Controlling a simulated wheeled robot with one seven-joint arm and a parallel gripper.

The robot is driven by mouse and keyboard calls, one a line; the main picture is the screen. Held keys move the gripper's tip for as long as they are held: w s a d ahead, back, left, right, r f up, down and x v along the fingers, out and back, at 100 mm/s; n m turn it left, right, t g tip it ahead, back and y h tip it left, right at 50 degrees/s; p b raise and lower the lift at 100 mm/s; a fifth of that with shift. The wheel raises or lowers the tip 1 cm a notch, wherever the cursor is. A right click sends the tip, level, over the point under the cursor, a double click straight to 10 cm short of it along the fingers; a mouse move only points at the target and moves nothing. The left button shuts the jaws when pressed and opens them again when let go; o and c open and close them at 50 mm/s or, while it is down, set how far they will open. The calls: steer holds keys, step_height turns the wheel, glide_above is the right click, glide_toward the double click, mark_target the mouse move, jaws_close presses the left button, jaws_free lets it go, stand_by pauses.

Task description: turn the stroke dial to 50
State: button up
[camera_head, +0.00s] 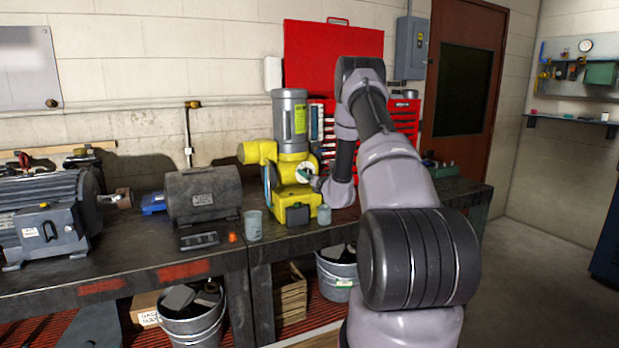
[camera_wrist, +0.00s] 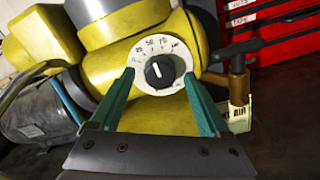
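The stroke dial is a white round plate (camera_wrist: 142,57) with printed numbers and a black knob (camera_wrist: 163,73) at its centre, on a yellow pump in the wrist view. A pale mark on the knob points roughly up in the picture; the small numbers are hard to read exactly. In the head view the dial (camera_head: 304,172) is on the yellow pump (camera_head: 297,196), partly covered by my gripper (camera_head: 312,179). My gripper (camera_wrist: 158,74) faces the dial in the wrist view. Its green fingers are open, one on each side of the knob, with visible gaps to it.
A brass fitting with a dark handle (camera_wrist: 238,82) and a red drawer cabinet (camera_wrist: 285,35) are right of the dial.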

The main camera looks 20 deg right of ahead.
steer(key=shift+s, duration=0.1)
steer(key=s, duration=1)
steer(key=shift+s+d, duration=0.2)
steer(key=shift+s, duration=0.1)
